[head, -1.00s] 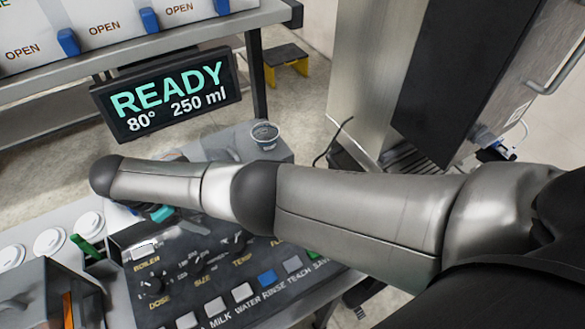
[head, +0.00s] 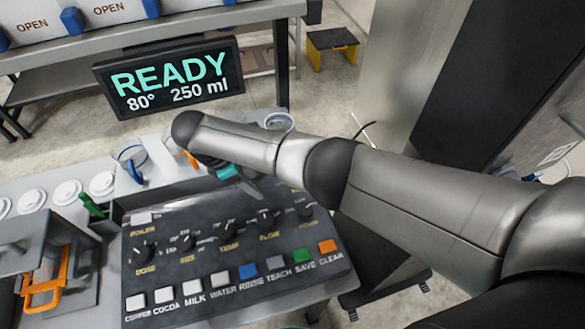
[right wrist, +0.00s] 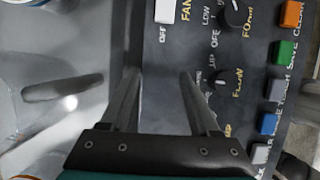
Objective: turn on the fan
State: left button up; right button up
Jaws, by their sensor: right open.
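The dark control panel (head: 165,265) fills the lower middle of the head view. The white fan switch (right wrist: 164,11), marked FAN and OFF, shows at the top of the right wrist view. In the head view my right arm hides that part of the panel. My right gripper (head: 245,188) is over the panel's far right part, fingers pointing down. In the right wrist view the open, empty gripper (right wrist: 157,80) has the fan switch ahead of its fingertips, apart from them. The left gripper is not in view.
The flow knob (right wrist: 222,82) is just right of the fingers in the right wrist view, with another knob (right wrist: 237,15) beyond. A white boiler switch (head: 143,218) sits at the panel's far left. A clear cup (head: 130,157) and a display (head: 168,82) stand behind.

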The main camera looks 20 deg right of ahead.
jog(key=d+p, duration=0.2)
jog(key=d, duration=0.7)
jog(key=shift+w+r+p, duration=0.1)
jog(key=shift+p, duration=0.3)
jog(key=shift+d+f, duration=0.15)
jog(key=shift+f, duration=0.5)
jog(key=shift+c, duration=0.2)
grip_shut()
